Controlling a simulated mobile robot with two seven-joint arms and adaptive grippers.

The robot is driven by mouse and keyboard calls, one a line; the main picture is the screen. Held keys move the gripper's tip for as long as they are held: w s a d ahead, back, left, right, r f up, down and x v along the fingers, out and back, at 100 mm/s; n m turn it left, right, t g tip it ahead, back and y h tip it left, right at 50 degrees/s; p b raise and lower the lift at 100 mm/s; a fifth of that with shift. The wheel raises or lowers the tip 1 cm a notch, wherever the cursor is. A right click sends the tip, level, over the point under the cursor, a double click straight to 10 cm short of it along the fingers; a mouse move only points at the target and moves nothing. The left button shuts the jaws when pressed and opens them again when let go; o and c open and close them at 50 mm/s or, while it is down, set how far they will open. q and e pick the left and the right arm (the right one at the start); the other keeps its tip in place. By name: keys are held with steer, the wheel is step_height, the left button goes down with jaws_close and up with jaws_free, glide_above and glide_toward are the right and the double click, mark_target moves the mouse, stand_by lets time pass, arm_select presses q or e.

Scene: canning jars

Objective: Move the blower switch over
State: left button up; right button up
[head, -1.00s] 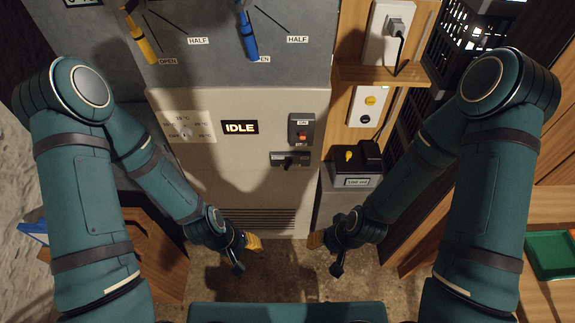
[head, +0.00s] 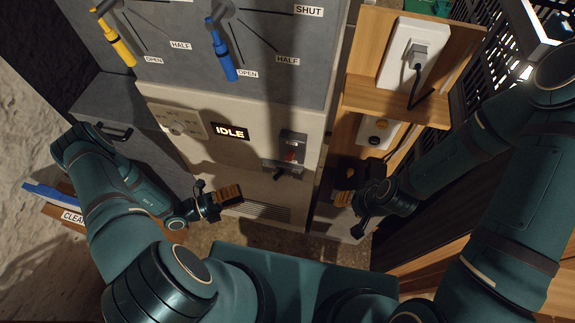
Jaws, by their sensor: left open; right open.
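The grey-beige cabinet front (head: 245,165) carries a red rocker switch (head: 291,153) on a dark plate and, just below it, a black lever switch (head: 281,171). I cannot read which of them is the blower switch. A lit display (head: 230,132) reads IDLE. My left gripper (head: 230,194) is open and empty, in front of the cabinet's lower part, below and left of the switches. My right gripper (head: 344,198) is open and empty, right of and below the switches. Neither gripper appears to touch a switch.
A yellow handle (head: 116,46) and a blue handle (head: 222,55) hang on the grey panel above, both near OPEN labels. A wooden shelf (head: 395,100) with a plugged socket (head: 413,57) stands at right.

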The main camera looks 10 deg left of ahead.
mark_target(276, 176)
arm_select(q)
steer(key=shift+n+t, duration=0.5)
steer(key=x, duration=1.3)
steer(key=shift+w+a+f+p, duration=0.1)
steer(key=shift+w+f+p, duration=0.05)
steer(key=shift+w+p, duration=0.3)
jaws_close()
